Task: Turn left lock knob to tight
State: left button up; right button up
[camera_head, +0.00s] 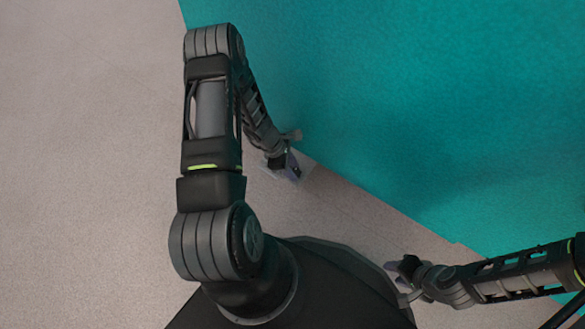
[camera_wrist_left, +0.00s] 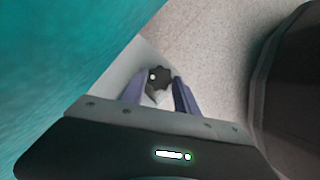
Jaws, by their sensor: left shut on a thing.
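The lock knob (camera_wrist_left: 158,78) is a small dark, lobed knob with a white dot, in the left wrist view. It sits between the two fingertips of my left gripper (camera_wrist_left: 157,88), which is shut on it. In the head view my left gripper (camera_head: 290,168) is low beside the bottom edge of the teal panel, and the knob cannot be made out there. My right gripper (camera_head: 402,278) is at the lower right, away from the knob; its finger opening is not clear.
A large teal panel (camera_head: 420,100) fills the upper right of the head view, close to my left gripper. A pale grey surface (camera_wrist_left: 117,80) lies beside the knob. The speckled light floor (camera_head: 90,150) is clear at the left.

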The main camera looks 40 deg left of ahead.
pick_arm(q)
jog(key=shift+w+m, duration=0.1)
jog(key=shift+m, duration=0.6)
grip_shut()
jog(key=m+g, duration=0.1)
jog(key=m, duration=0.1)
jog(key=shift+w+f+m+h, duration=0.1)
jog(key=shift+m+h, duration=0.2)
jog(key=shift+m+g+b, duration=0.3)
jog(key=o, duration=1.2)
grip_release()
jog(key=shift+o, duration=0.2)
jog(key=shift+a+r, duration=0.1)
jog(key=shift+r, duration=0.1)
